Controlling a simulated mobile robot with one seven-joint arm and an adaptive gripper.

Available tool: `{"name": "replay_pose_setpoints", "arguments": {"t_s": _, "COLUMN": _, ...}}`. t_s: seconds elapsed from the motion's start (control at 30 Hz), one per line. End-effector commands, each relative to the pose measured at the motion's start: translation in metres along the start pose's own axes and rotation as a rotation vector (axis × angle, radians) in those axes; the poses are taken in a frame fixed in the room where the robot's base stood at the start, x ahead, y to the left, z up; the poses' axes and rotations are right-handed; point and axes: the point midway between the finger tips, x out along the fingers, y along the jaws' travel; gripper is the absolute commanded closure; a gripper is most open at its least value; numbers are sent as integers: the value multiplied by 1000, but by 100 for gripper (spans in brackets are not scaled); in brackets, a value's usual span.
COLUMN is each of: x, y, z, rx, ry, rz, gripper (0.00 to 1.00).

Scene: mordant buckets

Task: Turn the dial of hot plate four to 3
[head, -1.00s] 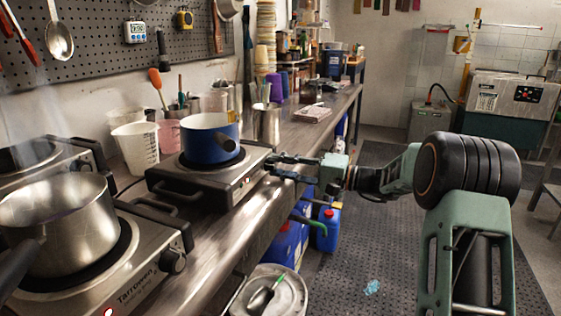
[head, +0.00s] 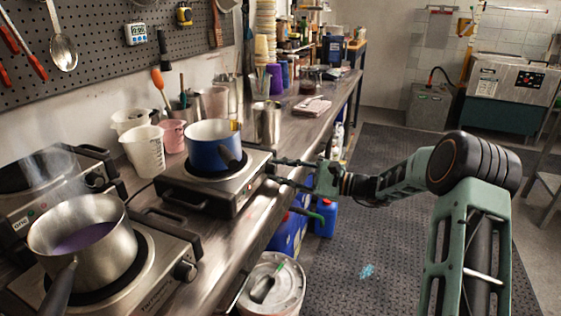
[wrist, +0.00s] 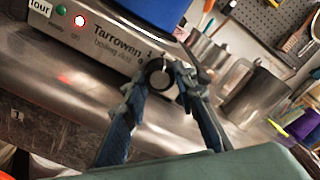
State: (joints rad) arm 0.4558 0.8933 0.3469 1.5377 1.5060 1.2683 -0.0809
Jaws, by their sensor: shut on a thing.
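Hot plate four (head: 232,206) stands on the steel bench with a blue pot (head: 207,156) on it. In the wrist view its front panel (wrist: 105,35) reads "our", partly cut off, and "Tarrowen", with a green dot and a bright red-rimmed light. Its dark round dial (wrist: 158,76) is at the panel's right end. My gripper (head: 273,171) is at that end of the plate. In the wrist view my gripper (wrist: 161,72) is shut on the dial, one finger on each side. The dial's setting cannot be read.
A steel pot (head: 82,240) with purple liquid stands on a nearer hot plate (head: 165,268). Another hot plate (head: 45,190) steams behind it. Beakers (head: 145,150) and a steel jug (head: 267,124) stand behind hot plate four. A lidded bucket (head: 272,285) is below the bench edge.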

Motion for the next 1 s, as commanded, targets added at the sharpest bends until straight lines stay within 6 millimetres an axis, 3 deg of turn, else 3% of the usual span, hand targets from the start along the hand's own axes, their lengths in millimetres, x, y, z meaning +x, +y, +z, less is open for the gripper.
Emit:
{"name": "replay_pose_setpoints", "arguments": {"t_s": 0.5, "x": 0, "y": -2, "z": 2, "rx": 409, "ry": -1, "rz": -1, "gripper": 98}}
{"name": "replay_pose_setpoints", "arguments": {"t_s": 1.0, "x": 0, "y": 0, "z": 0, "rx": 535, "ry": 1, "rz": 0, "gripper": 98}}
